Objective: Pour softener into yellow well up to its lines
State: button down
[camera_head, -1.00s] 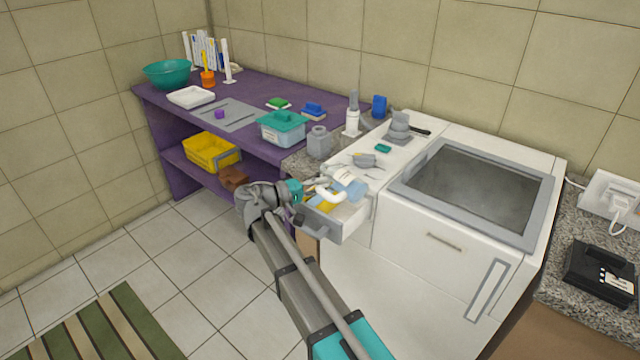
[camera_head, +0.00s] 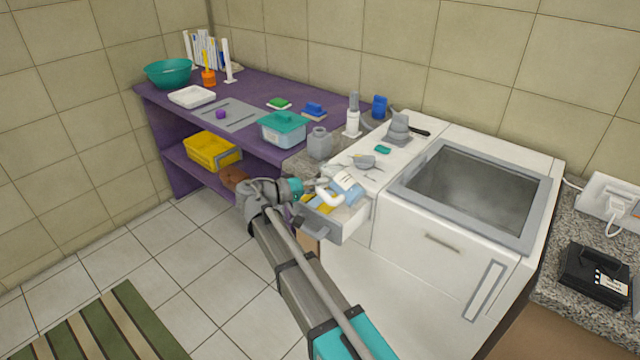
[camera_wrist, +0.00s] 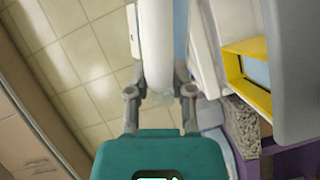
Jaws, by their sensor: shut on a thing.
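My gripper (camera_head: 313,187) is shut on the white handle (camera_head: 329,194) of a light blue softener bottle (camera_head: 352,196) with a white label. The bottle is tilted over the open grey-and-white drawer (camera_head: 341,229) at the front of the white machine. The yellow well (camera_head: 319,204) shows partly in the drawer, below and left of the bottle. In the wrist view the handle (camera_wrist: 157,60) lies between the fingers (camera_wrist: 160,92), and the yellow well (camera_wrist: 236,78) is to the right, with light blue inside it. The bottle's mouth, the well's lines and its liquid level cannot be made out.
A grey jar (camera_head: 319,144) and a white pump bottle (camera_head: 352,120) stand behind the drawer. A small grey dish (camera_head: 364,162) lies on the machine's top (camera_head: 385,177).

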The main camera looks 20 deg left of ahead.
jog(key=shift+r, duration=0.1)
dwell(0.3)
jog(key=shift+r+m+p, duration=0.15)
jog(key=shift+m+p, duration=0.15)
jog(key=shift+p, duration=0.05)
jog(key=shift+a+r+m+y+p, duration=0.15)
jog(key=shift+r+m+y+p, duration=0.15)
jog(key=shift+m+p, duration=0.15)
jog(key=shift+w+a+r+m+p, duration=0.1)
jog(key=shift+w+r+m+p, duration=0.05)
jog(key=shift+m+p, duration=0.35)
jog(key=shift+y, duration=0.3)
jog(key=r+p, duration=0.1)
jog(key=r+m+p, duration=0.1)
jog(key=shift+w+a+y+p, duration=0.1)
jog(key=shift+a+y+p, duration=0.1)
jog(key=shift+y+p, duration=0.15)
jog(key=shift+a+r+m+p, duration=0.1)
jog(key=shift+r+m+p, duration=0.2)
jog(key=shift+p, duration=0.2)
